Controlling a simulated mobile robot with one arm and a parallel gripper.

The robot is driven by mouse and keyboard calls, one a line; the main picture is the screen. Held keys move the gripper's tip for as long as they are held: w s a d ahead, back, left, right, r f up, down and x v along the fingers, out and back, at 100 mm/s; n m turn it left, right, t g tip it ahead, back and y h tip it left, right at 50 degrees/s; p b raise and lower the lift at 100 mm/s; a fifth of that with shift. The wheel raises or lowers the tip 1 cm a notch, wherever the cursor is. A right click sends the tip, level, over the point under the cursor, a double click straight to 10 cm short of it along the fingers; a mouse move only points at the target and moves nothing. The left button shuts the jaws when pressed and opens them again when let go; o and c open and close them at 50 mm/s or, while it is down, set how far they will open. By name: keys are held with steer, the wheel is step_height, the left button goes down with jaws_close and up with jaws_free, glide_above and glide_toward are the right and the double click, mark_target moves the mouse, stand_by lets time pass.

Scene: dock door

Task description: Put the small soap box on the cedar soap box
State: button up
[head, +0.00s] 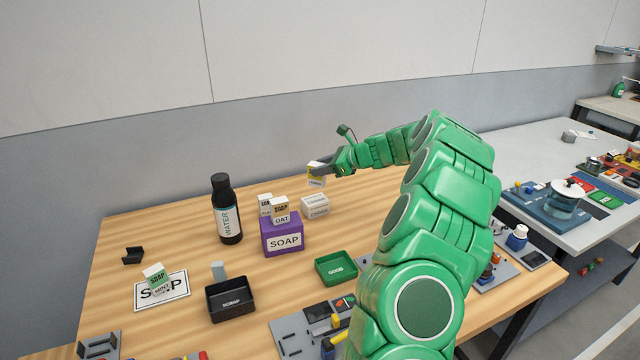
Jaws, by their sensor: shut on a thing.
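My gripper (328,170) is shut on a small white box with a yellow band (316,181), which I take to be the small soap box; its lettering is too small to read surely. It is held in the air, above the cedar soap box in the picture. The cedar soap box (316,209) is a whitish box lying on the wooden table, right of the purple SOAP box. Its top looks bare. A gap shows between the two boxes; how well they line up in depth I cannot tell.
The purple SOAP box (284,241) carries an oat soap box (281,215), with another soap box (265,205) behind. A water bottle (226,212) stands left. A green GOOD tray (336,268), a black SCRAP tray (231,302) and a mint soap box (156,278) on a sign are nearer.

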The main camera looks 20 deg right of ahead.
steer(key=shift+w+d+f, duration=0.25)
steer(key=shift+w+f, duration=0.6)
steer(key=shift+f, duration=0.65)
steer(key=shift+w+d+f, duration=0.3)
steer(key=shift+w+f, duration=0.5)
steer(key=shift+f, duration=0.65)
steer(key=shift+w+d+f, duration=0.25)
steer(key=shift+w+f, duration=0.6)
steer(key=shift+f, duration=0.65)
steer(key=shift+f, duration=0.15)
steer(key=o, duration=1.1)
